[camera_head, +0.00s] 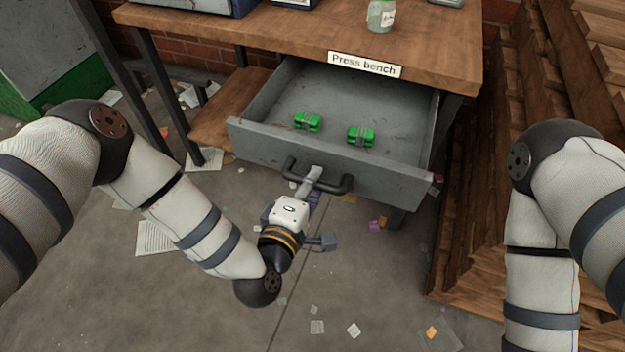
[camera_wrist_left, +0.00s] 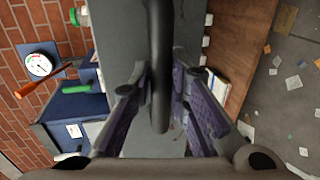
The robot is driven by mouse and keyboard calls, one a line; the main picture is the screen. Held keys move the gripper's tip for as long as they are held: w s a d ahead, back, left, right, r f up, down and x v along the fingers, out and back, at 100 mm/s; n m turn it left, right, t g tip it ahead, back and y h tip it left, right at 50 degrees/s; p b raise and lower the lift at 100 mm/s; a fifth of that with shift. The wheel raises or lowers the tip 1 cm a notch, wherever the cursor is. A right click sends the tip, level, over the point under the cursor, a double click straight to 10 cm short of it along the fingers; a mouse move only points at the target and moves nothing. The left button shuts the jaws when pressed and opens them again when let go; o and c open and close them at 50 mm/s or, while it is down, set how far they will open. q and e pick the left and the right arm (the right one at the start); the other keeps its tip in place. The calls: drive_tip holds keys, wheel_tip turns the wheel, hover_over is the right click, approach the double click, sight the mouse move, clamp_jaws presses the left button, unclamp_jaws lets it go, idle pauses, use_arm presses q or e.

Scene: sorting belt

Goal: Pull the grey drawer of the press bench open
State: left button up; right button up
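The grey drawer (camera_head: 330,163) of the press bench stands pulled well out, and its inside shows from above. Two green parts (camera_head: 308,122) (camera_head: 361,135) lie on its floor. A dark bar handle (camera_head: 330,188) is on the drawer's front. My left gripper (camera_head: 309,180) is at the handle; in the left wrist view its purple-padded fingers close in on both sides of the dark bar (camera_wrist_left: 160,70), seemingly shut on it. The exact contact is hard to see. My right arm shows at the right, but its gripper is out of view.
The wooden bench top (camera_head: 290,35) carries a jar (camera_head: 380,14) and blue boxes at the back. Stacked wooden pallets (camera_head: 560,80) stand close at the right. A green and grey cabinet (camera_head: 45,50) is at the far left. The floor in front is open, with scattered paper scraps.

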use_arm(q)
drive_tip(key=shift+o, duration=1.2)
drive_tip(key=v, duration=1.2)
drive_tip(key=s+a+f+m+g+y+p, duration=0.1)
drive_tip(key=s+a+f+m+g, duration=0.25)
drive_tip(key=s, duration=0.25)
drive_tip(key=s+a+f+m+g+p, duration=0.2)
drive_tip(key=s+m+g, duration=0.2)
drive_tip(key=s+g, duration=0.15)
drive_tip(key=s+a+f+m+g+y+p, duration=0.1)
drive_tip(key=s+a+f+m+g, duration=0.2)
drive_tip(key=s, duration=0.4)
drive_tip(key=s+a+r+m+g+y, duration=0.1)
drive_tip(key=s+a+m+g+y, duration=0.1)
drive_tip(key=s+a+g, duration=0.3)
drive_tip(key=s+a+m, duration=0.1)
drive_tip(key=s+a, duration=0.2)
drive_tip(key=s, duration=0.2)
drive_tip(key=shift+s+r+y+p, duration=0.15)
drive_tip(key=shift+r+y+p, duration=0.25)
use_arm(e)
drive_tip(key=w+r+t, duration=0.2)
drive_tip(key=w+r, duration=0.3)
drive_tip(key=shift+w+r, duration=0.15)
drive_tip(key=shift+r, duration=0.25)
